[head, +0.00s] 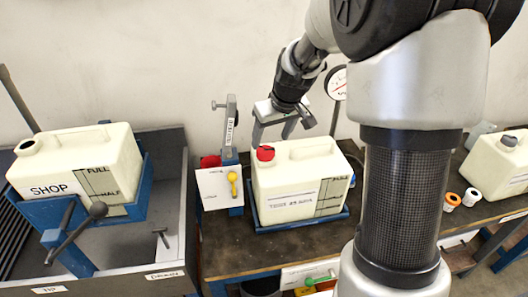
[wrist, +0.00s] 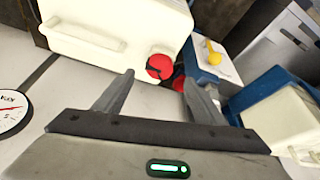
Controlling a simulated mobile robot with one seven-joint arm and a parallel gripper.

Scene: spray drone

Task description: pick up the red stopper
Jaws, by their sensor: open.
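The red stopper (head: 265,153) sits on the neck of the middle cream jug (head: 298,180), at the jug's left end. In the wrist view the red stopper (wrist: 160,67) shows whole, with a dark line across it, on the jug (wrist: 120,22). My gripper (head: 274,136) is open and empty, just above and behind the stopper in the head view. In the wrist view the stopper appears between the tips of my open gripper (wrist: 159,78), slightly beyond them. I cannot tell the exact gap, and no contact shows.
A blue stand (head: 231,170) with a white plate and yellow lever is left of the jug; another red part (head: 210,161) is beside it. A dial gauge (head: 337,83) rises behind. A SHOP jug (head: 80,165) is left, another jug (head: 500,165) right.

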